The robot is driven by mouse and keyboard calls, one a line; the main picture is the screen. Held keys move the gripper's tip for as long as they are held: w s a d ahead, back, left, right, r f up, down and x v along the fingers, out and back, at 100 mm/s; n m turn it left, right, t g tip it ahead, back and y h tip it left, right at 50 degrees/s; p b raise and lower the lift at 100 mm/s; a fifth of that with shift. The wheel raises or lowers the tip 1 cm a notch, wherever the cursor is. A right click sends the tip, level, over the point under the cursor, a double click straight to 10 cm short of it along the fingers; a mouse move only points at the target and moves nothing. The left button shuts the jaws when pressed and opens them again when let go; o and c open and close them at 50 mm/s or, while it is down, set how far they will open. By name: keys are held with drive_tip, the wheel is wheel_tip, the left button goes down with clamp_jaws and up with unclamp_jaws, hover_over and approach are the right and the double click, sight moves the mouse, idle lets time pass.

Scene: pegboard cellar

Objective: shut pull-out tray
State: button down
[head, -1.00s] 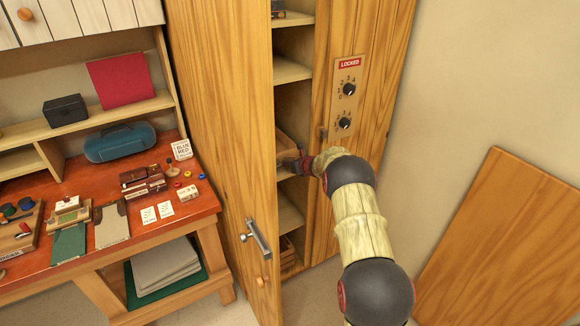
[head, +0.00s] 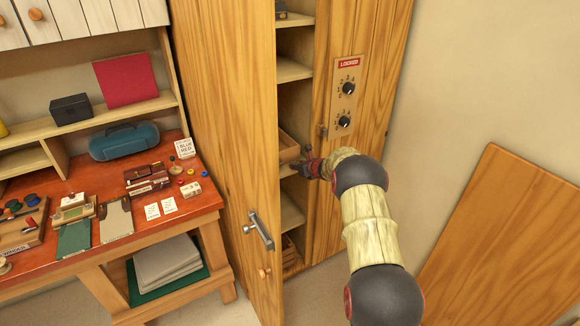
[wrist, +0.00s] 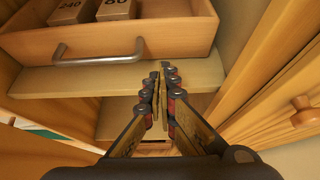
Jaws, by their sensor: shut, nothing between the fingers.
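The wooden pull-out tray (head: 288,147) sits on a middle shelf inside the open cabinet. In the wrist view the tray (wrist: 185,38) shows its front with a metal bar handle (wrist: 98,56). Two blocks, one marked 240 (wrist: 72,10), lie in it. Its back is out of view. How far it sticks out is hard to tell. My gripper (head: 306,167) is just in front of the shelf, beside and below the tray front. In the wrist view the gripper (wrist: 160,82) has its fingers together, empty, to the right of the handle and apart from it.
The cabinet's left door (head: 225,150) stands open. The right door (head: 352,150) has dials and a LOCKED sign (head: 349,63). A workbench (head: 130,240) with small items stands at left. A wooden panel (head: 510,240) leans at right.

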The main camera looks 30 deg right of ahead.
drive_tip(key=v, duration=0.8)
drive_tip(key=shift+d+p, duration=0.25)
drive_tip(key=shift+p, duration=0.15)
